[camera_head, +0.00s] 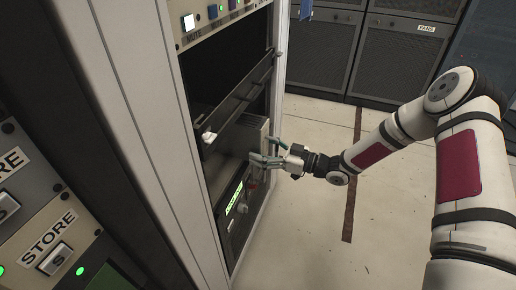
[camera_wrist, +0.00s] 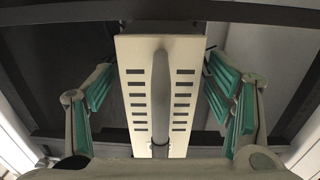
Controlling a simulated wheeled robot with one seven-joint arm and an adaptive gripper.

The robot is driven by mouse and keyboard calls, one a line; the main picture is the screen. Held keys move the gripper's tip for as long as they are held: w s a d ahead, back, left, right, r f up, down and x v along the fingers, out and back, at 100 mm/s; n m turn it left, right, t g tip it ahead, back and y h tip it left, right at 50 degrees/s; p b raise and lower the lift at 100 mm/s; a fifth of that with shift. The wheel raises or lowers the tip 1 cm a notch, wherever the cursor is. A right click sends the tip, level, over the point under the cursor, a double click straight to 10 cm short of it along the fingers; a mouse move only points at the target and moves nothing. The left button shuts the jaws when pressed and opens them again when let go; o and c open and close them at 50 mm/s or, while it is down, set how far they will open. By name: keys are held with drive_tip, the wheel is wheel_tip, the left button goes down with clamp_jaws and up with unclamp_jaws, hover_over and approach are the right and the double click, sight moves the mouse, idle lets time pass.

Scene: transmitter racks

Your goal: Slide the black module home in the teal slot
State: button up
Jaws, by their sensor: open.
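A module with a pale cream front plate (camera_wrist: 140,75), rows of dark vent slots and a grey bar handle (camera_wrist: 160,90) stands upright in the wrist view. Its body colour is hidden there. I cannot make out a teal slot or a clearly black module.
A black panel (camera_head: 240,101) with a light knob juts out above the bay. A unit with a green-lit display (camera_head: 235,198) is below. The rack's pale frame post (camera_head: 150,120) stands at left. Dark cabinets (camera_head: 395,60) stand behind; the floor (camera_head: 310,225) beside the rack is clear.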

drive_tip(key=v, duration=1)
drive_tip(key=w+d+r+m+t+h, duration=0.25)
drive_tip(key=w+d+r+h, duration=0.4)
drive_tip(key=d+h, duration=0.35)
drive_tip(key=s+d+r+m+g+h, duration=0.1)
drive_tip(key=s+d+r+m+h, duration=0.1)
drive_tip(key=s+d+r+h, duration=0.25)
drive_tip(key=s+d+r+m+g+h, duration=0.1)
drive_tip(key=s+d+r+m+h, duration=0.15)
drive_tip(key=s+r+h, duration=0.35)
drive_tip(key=s+r+m+g, duration=0.1)
drive_tip(key=s+r+m, duration=0.15)
drive_tip(key=s, duration=0.45)
drive_tip(key=s+r+m+g, duration=0.2)
drive_tip(key=s+r, duration=0.2)
drive_tip(key=s, duration=0.3)
drive_tip(key=s+a+m+g+y, duration=0.15)
drive_tip(key=s+a, duration=0.25)
drive_tip(key=s, duration=0.8)
drive_tip(key=s+a+m+g+y, duration=0.1)
drive_tip(key=s+a+g+y, duration=0.2)
drive_tip(key=s, duration=0.9)
wheel_tip(320, 180, up, 30)
drive_tip(key=t+p, duration=0.4)
drive_tip(key=p, duration=2.4)
drive_tip(key=shift+w+a+h, duration=0.25)
drive_tip(key=shift+a+h, duration=0.05)
drive_tip(key=shift+a, duration=0.05)
